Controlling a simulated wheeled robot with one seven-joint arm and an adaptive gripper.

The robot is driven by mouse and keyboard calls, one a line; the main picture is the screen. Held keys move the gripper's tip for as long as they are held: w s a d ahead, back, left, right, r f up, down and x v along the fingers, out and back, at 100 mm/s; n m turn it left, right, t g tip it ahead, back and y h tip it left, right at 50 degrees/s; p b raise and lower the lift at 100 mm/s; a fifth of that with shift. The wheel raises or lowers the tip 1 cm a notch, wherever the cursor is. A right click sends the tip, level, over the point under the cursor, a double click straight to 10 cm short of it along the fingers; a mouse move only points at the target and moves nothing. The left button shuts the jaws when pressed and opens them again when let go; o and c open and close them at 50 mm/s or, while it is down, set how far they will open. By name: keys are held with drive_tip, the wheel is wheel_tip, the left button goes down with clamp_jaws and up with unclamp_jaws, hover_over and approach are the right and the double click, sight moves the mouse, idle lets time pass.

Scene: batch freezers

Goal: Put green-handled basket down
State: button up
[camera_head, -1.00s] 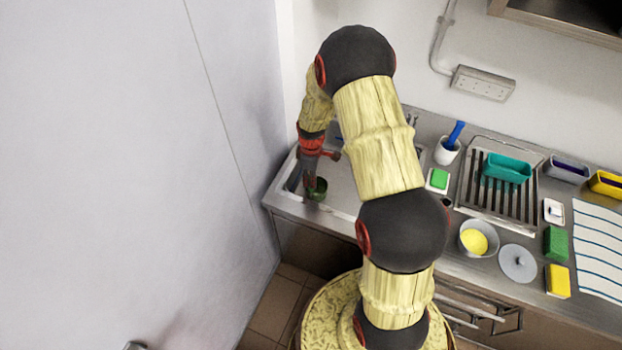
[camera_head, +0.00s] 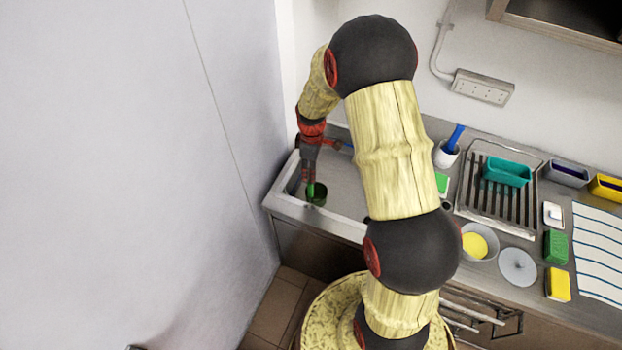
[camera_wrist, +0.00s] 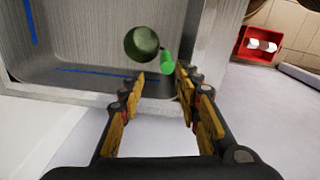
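The green-handled basket is a small dark green round cup (camera_wrist: 141,43) with a bright green handle (camera_wrist: 167,62). In the head view the basket (camera_head: 318,194) is at the near side of the sink basin (camera_head: 345,198), its handle upward. In the wrist view it lies just beyond my fingertips, near the basin wall. My gripper (camera_wrist: 160,77) is open, its two fingers apart with nothing between them. The handle's end is just ahead of the fingertips, closer to the right finger. In the head view my gripper (camera_head: 309,172) is above the basket, pointing down.
A tall pale wall panel (camera_head: 130,170) stands close left of the sink. Right of my arm, the counter holds a drying rack (camera_head: 465,190) with a teal tub (camera_head: 507,172), a bowl (camera_head: 479,242), a lid (camera_head: 517,266) and sponges (camera_head: 556,246). A red bin (camera_wrist: 258,43) shows in the wrist view.

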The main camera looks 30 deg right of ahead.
drive_tip(key=s+a+r+m+t, duration=0.15)
drive_tip(key=s+a+r, duration=0.3)
drive_tip(key=r, duration=0.85)
drive_tip(key=s+a+r+m+t, duration=0.1)
drive_tip(key=s+a+r+m, duration=0.3)
drive_tip(key=r, duration=0.9)
drive_tip(key=s+a+r+m+t, duration=0.1)
drive_tip(key=s+r+m, duration=0.1)
drive_tip(key=s, duration=0.6)
drive_tip(key=s+a+r+m+t, duration=0.2)
drive_tip(key=s+r, duration=0.3)
drive_tip(key=s, duration=0.3)
drive_tip(key=shift+a, duration=0.25)
wheel_tip(320, 180, down, 13)
drive_tip(key=b, duration=1.3)
drive_tip(key=shift+w, duration=0.1)
drive_tip(key=shift+c, duration=0.4)
drive_tip(key=shift+r, duration=0.15)
